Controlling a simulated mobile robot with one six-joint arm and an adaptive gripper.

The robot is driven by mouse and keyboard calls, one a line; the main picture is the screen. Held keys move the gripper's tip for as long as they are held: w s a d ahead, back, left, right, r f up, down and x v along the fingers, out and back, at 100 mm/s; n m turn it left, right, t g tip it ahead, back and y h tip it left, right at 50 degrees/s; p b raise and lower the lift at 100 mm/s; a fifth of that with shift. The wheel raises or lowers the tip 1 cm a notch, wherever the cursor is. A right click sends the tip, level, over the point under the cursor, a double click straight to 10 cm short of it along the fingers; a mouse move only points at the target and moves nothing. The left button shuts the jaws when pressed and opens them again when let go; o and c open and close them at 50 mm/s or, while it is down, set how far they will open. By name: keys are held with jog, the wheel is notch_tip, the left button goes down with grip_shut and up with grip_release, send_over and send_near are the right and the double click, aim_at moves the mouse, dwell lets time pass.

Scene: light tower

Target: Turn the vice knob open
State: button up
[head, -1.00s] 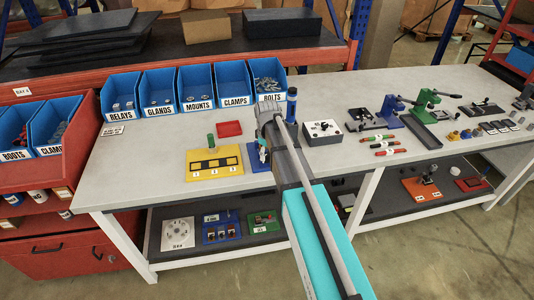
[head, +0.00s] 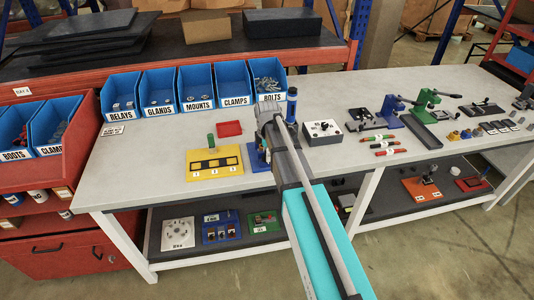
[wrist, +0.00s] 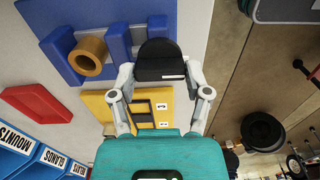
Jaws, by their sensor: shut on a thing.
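The blue vice (head: 257,160) stands on the bench right of the yellow numbered block, partly hidden behind my arm in the head view. In the wrist view its blue base (wrist: 62,18) carries upright blue blocks and a brass-coloured ring (wrist: 88,56). My gripper (wrist: 160,75) is at the vice's near side. Its two grey fingers are shut on a black knob-like piece (wrist: 158,52) in front of the blue blocks. The exact finger contact is hard to see.
The yellow block (head: 215,163) with a green peg stands close to the left. A red tray (head: 229,129) lies behind it. Blue bins (head: 197,90) line the back. The bench's front edge is close.

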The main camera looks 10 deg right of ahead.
jog(key=shift+s, duration=0.1)
dwell(0.4)
jog(key=o, duration=1.2)
jog(key=shift+c, duration=0.2)
